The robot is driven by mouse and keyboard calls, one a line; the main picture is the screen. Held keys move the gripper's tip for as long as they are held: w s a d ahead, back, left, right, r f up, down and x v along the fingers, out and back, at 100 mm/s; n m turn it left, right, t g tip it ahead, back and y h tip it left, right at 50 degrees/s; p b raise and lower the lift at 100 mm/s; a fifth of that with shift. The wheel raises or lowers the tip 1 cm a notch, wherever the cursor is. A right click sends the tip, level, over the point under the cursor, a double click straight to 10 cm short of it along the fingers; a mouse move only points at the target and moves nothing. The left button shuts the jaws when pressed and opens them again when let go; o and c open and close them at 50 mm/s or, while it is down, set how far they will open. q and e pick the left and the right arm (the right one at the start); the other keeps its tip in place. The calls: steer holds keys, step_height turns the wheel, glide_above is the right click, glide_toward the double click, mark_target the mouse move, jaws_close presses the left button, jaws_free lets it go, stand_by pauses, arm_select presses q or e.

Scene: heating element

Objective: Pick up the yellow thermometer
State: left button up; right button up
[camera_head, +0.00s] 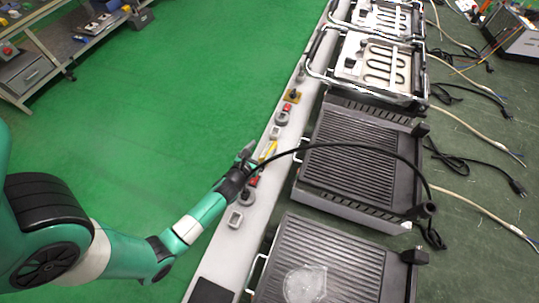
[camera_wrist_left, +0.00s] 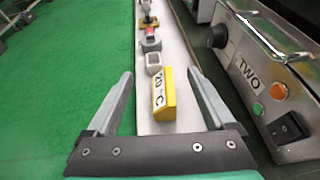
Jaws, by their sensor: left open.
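The yellow thermometer (camera_wrist_left: 165,96) is a small yellow block with a white face reading "120°C". It lies on the long pale rail in the left wrist view, ahead of my left gripper and between the lines of its fingers. My left gripper (camera_wrist_left: 160,98) is open and empty, its two grey fingers spread to either side of the thermometer. In the head view, the thermometer (camera_head: 267,150) is a small yellow piece on the rail just beyond my left gripper (camera_head: 246,152). My right gripper is not in view.
The pale rail (camera_head: 213,257) also carries several small grey and red parts (camera_head: 282,118). Ribbed grills (camera_head: 358,166) stand close along its right side, with a black cable arching over one. A metal unit marked "TWO" (camera_wrist_left: 262,75) is right of my left gripper. Green floor lies left.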

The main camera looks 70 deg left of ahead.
mark_target(263, 159)
arm_select(q)
step_height(263, 159, down, 8)
steer(key=b, duration=0.6)
steer(key=shift+f+b, duration=0.4)
steer(key=shift+b, duration=0.15)
steer(key=shift+w+a+r, duration=0.15)
steer(key=shift+w+a, duration=0.4)
steer(key=shift+w, duration=0.15)
steer(key=b+x, duration=0.3)
steer(key=x, duration=0.2)
steer(key=shift+f, duration=0.25)
steer(key=shift+w+a+b, duration=0.2)
steer(key=shift+a+b, duration=0.05)
steer(key=shift+b, duration=0.05)
steer(key=shift+d+r, duration=0.1)
steer(key=shift+s, duration=0.1)
steer(key=shift+c, duration=0.7)
jaws_close()
